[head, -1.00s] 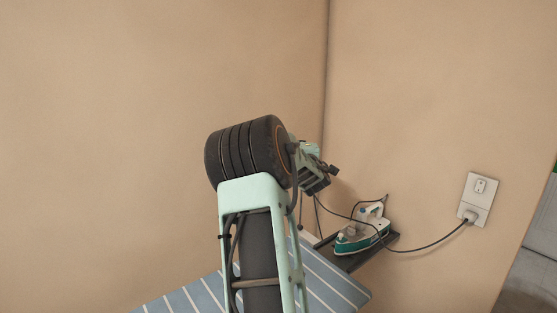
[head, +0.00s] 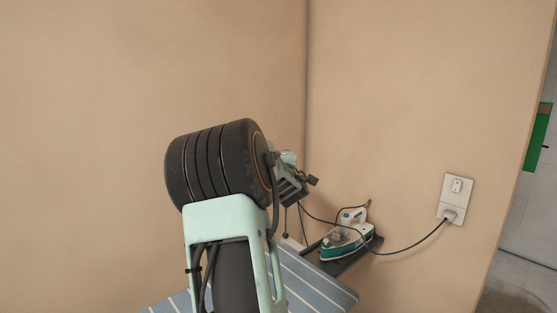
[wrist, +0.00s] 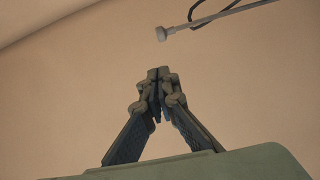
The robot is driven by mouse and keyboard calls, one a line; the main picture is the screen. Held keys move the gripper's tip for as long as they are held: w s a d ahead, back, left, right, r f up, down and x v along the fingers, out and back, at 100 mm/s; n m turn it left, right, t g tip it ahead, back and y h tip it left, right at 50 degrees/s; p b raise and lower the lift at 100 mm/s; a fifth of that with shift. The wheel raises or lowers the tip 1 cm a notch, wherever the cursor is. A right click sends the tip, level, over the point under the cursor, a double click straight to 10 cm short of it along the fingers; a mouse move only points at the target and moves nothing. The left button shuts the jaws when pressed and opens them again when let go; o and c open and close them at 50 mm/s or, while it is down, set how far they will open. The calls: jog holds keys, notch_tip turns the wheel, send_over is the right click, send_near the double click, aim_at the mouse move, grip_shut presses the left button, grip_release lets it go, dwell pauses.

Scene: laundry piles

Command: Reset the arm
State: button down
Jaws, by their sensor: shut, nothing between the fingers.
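My gripper (wrist: 158,82) shows in the wrist view with its two dark fingers drawn together at the tips, shut and empty. It points at a plain beige wall, with nothing touching it. In the head view my arm rises in the middle, bent at a thick black joint, above the ironing board. The wrist end of my arm points to the right, in the air above and left of the iron; the fingertips are hard to make out there.
A striped blue ironing board (head: 305,285) lies below my arm. A teal-and-white iron (head: 345,238) sits on its dark rest (head: 365,255), with a cord to a wall outlet (head: 455,198). Beige walls meet in a corner behind. A doorway opens at far right.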

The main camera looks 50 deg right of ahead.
jog(key=b+v, duration=0.1)
jog(key=v, duration=0.5)
jog(key=shift+w+a+r, duration=0.1)
jog(key=shift+a+r, duration=0.05)
jog(key=shift+r, duration=0.05)
